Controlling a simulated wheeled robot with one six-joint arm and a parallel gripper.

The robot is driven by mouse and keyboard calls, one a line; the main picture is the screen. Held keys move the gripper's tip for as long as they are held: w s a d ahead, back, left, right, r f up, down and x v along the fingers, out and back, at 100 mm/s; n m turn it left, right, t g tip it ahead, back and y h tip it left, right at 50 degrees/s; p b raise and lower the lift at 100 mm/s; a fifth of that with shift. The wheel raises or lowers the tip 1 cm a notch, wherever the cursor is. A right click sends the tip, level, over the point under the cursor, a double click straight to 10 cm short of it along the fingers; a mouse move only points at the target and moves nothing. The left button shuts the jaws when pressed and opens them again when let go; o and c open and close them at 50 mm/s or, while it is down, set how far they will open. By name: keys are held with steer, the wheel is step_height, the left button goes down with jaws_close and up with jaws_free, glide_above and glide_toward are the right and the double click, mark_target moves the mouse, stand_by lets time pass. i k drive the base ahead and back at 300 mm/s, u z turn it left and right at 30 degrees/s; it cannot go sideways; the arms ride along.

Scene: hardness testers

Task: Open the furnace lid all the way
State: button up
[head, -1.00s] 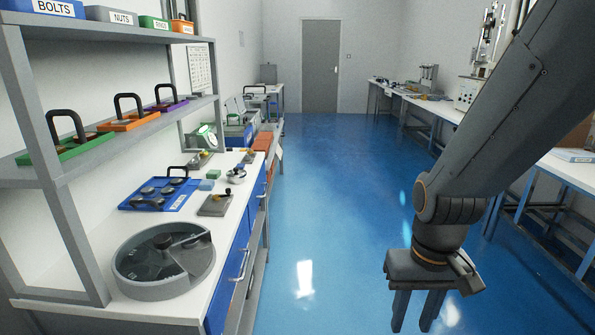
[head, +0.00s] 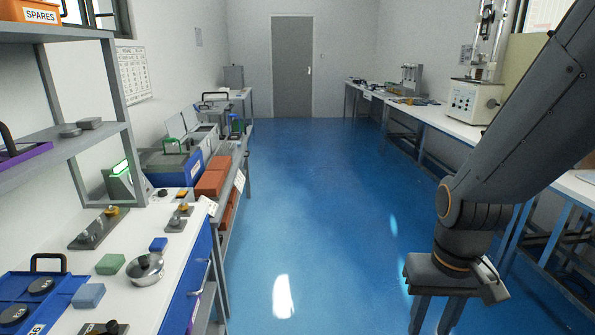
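I cannot tell for certain which thing is the furnace. A blue and grey box (head: 172,166) with a dark top stands along the left side, beyond the near bench. A grey unit with a dark handle (head: 214,98) stands farther back on the same side. Both are small in view, and the state of any lid is unclear. My gripper (head: 436,315) hangs at the lower right over the floor, far from both. Its two fingers point down and are apart, with nothing visible between them. The fingertips are near the bottom edge of the picture.
The near left bench (head: 140,312) holds a blue tray (head: 15,286), small blocks and a round metal pot (head: 145,268). A shelf rack (head: 70,150) rises over it. Orange bins (head: 212,182) stand beyond. The blue floor (head: 315,200) is clear toward the grey door (head: 292,68).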

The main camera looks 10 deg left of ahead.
mark_target(173, 159)
steer(key=i, duration=1.75)
steer(key=u, duration=0.55)
steer(key=i, duration=1.75)
steer(key=u, duration=1.1)
steer(key=i, duration=1.45)
steer(key=u, duration=0.55)
